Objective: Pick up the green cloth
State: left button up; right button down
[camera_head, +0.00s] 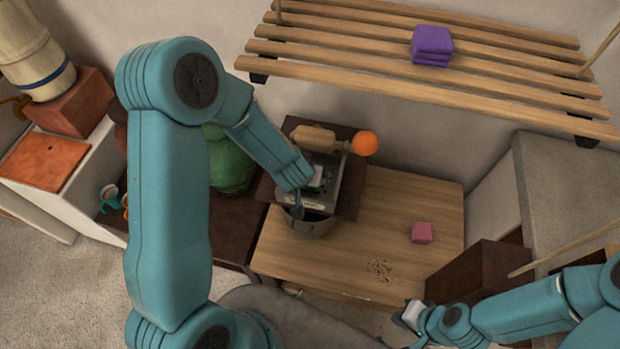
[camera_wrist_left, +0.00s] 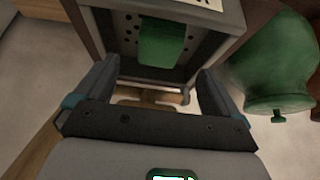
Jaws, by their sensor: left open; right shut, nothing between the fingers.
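In the head view my left arm reaches down to the grey box (camera_head: 350,185), and the arm hides most of the cloth there. My right gripper (camera_head: 413,318) is shut and empty at the bottom of the head view, near the table's front edge.
A large green jar (camera_head: 232,168) stands left. A pink block (camera_head: 421,232) lies on the wooden table (camera_head: 340,255). A slatted rack (camera_head: 350,62) holds folded purple cloths (camera_head: 432,45) above.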

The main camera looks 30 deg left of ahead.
pick_arm(q)
jog(key=x, duration=0.5)
jog(key=shift+w+f, duration=0.1)
jog(key=shift+w, duration=0.15)
jog(key=c, duration=1.2)
pick_arm(e)
jog(key=shift+f, duration=0.1)
pick_arm(q)
jog(key=shift+r, duration=0.2)
jog(key=shift+r+p, duration=0.7)
jog(key=shift+p, duration=0.1)
jog(key=shift+w+f, duration=0.1)
jog(key=shift+f, duration=0.05)
pick_arm(e)
jog(key=shift+d+r, duration=0.3)
jog(key=shift+r, duration=0.25)
pick_arm(q)
jog(key=shift+b, duration=0.5)
pick_arm(e)
jog(key=shift+s+d+f, duration=0.1)
jog(key=shift+s+f, duration=0.15)
jog(key=shift+s, duration=0.1)
